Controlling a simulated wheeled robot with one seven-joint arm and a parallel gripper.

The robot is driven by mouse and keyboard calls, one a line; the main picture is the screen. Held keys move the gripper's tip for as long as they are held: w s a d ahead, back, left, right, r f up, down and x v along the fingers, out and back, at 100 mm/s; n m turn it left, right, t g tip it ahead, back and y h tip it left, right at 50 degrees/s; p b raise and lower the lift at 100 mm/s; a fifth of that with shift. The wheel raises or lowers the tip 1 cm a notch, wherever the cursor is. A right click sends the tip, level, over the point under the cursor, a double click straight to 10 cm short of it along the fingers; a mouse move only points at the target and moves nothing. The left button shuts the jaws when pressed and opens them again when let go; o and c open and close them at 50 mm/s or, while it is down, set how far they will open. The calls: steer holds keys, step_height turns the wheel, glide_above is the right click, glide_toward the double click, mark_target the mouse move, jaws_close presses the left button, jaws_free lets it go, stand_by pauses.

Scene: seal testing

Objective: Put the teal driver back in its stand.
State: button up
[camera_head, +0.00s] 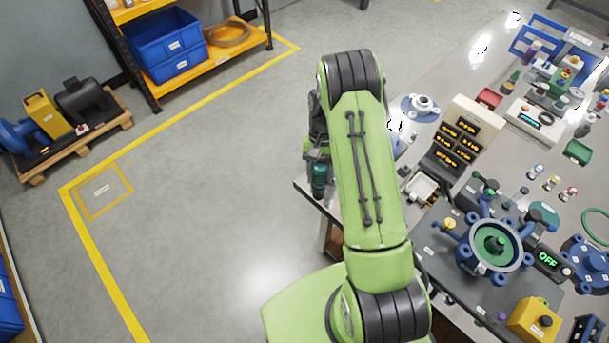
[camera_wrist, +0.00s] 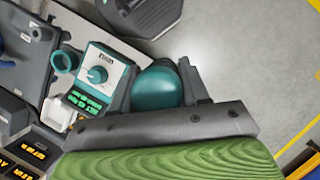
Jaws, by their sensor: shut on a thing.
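The teal driver shows end-on in the wrist view as a rounded teal body (camera_wrist: 158,89) between the two fingers of my gripper (camera_wrist: 157,78). In the head view the driver (camera_head: 319,181) hangs about upright below my gripper, near the left edge of the bench. My gripper is shut on it. A teal ring (camera_wrist: 66,61), which looks like the stand's holder, is to the left in the wrist view. The driver is apart from this ring. I cannot make out the stand in the head view, where my arm covers part of the bench.
A control box (camera_wrist: 97,76) with a teal dial and green readouts is beside the ring. A panel with amber displays (camera_head: 459,138), a valve fixture (camera_head: 488,245) and a yellow button box (camera_head: 535,320) crowd the bench. The floor (camera_head: 210,170) left of the bench is clear.

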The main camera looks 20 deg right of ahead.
steer(key=s+d+m+t+y+b, duration=0.1)
steer(key=s+d+m+t+b, duration=0.25)
steer(key=s+d+m, duration=0.6)
steer(key=s+d+m+t+b, duration=0.35)
steer(key=s+d+m, duration=0.25)
steer(key=d+m, duration=0.65)
steer(key=shift+m, duration=0.6)
steer(key=f+b, duration=0.1)
steer(key=a+f+b, duration=0.1)
steer(key=f+b, duration=0.2)
steer(key=shift+w+a, duration=0.15)
steer(key=shift+a, duration=0.25)
steer(key=shift+r, duration=0.1)
steer(key=shift+f, duration=0.25)
